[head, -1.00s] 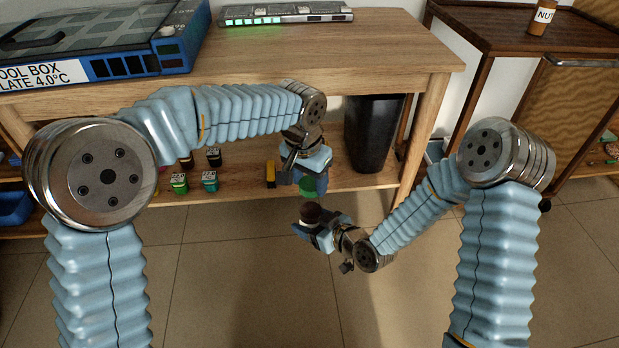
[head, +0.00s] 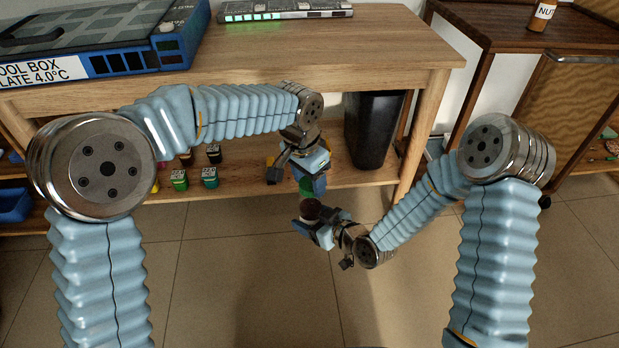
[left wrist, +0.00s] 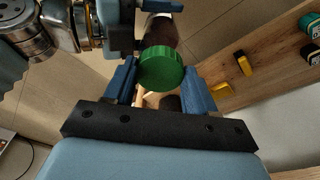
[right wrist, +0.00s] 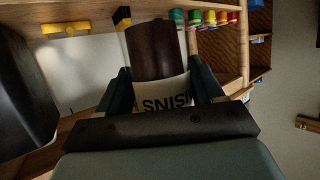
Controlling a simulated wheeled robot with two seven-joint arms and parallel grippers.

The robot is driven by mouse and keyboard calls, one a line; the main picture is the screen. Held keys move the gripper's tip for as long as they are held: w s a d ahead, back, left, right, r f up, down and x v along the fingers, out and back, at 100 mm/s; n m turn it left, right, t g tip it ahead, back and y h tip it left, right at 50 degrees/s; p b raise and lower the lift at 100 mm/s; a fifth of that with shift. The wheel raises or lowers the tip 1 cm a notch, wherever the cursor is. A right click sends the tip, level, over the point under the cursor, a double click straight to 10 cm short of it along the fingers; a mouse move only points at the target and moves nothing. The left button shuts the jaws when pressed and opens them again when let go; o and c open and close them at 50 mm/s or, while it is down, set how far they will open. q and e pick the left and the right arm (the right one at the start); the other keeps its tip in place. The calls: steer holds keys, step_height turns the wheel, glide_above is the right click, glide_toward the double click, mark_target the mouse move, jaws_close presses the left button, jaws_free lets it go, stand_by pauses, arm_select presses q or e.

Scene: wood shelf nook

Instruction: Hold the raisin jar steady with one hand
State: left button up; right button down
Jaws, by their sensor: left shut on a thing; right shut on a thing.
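The raisin jar (right wrist: 155,52) is dark brown with a white label, partly readable, in the right wrist view. My right gripper (right wrist: 163,92) is shut around the jar at its label. In the head view the jar (head: 311,208) is upright or nearly so in my right gripper (head: 318,225), held in front of the lower shelf. My left gripper (left wrist: 161,85) is shut on a round green lid (left wrist: 161,68). In the head view my left gripper (head: 313,178) holds the lid (head: 306,188) just above the jar, seemingly apart from it. The jar's mouth is hard to make out.
A wooden table (head: 330,50) carries a blue cool box (head: 110,68) and a grey device with green lights (head: 285,10). Its lower shelf (head: 240,185) holds small coloured jars. A black bin (head: 372,130) stands at right. The floor in front is clear.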

arm_select(q)
steer(key=m+g, duration=0.1)
steer(key=m, duration=0.4)
steer(key=shift+w+a+m, duration=0.1)
steer(key=shift+w+m, duration=0.05)
steer(key=shift+m, duration=0.15)
steer(key=m, duration=0.3)
steer(key=shift+w, duration=0.1)
steer(key=m+g, duration=0.1)
steer(key=m, duration=0.5)
steer(key=shift+w, duration=0.1)
steer(key=m, duration=0.3)
steer(key=shift+d+g, duration=0.2)
steer(key=shift+g, duration=0.1)
steer(key=m+y, duration=0.1)
steer(key=m, duration=0.5)
steer(key=shift+w+d, duration=0.1)
steer(key=m, duration=0.3)
steer(key=shift+m+y, duration=0.3)
steer(key=shift+m, duration=0.1)
steer(key=m, duration=0.5)
steer(key=shift+d+m+y, duration=0.1)
steer(key=shift+m+y, duration=0.3)
steer(key=o, duration=1)
